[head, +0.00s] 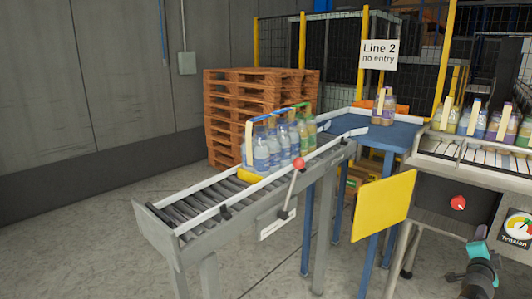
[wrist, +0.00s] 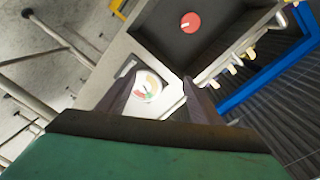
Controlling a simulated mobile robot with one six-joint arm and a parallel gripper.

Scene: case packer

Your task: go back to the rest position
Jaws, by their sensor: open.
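My gripper (wrist: 158,84) is open, with its two dark fingers apart and nothing between them. In the wrist view the tension gauge (wrist: 147,87) shows beyond the gap between the fingers, and a red knob (wrist: 190,22) on a dark panel lies above it. In the head view the end of my arm shows at the lower right, in front of the machine, close to the Tension gauge (head: 518,228) and below the red knob (head: 458,203). The fingers are hard to make out there.
A roller conveyor (head: 160,214) carries bottle packs (head: 262,150) and a lever with a red ball (head: 298,163). A yellow panel (head: 383,205) hangs beside the machine. More packs (head: 480,122) stand on it. Pallets (head: 230,95) are stacked behind. The floor at left is clear.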

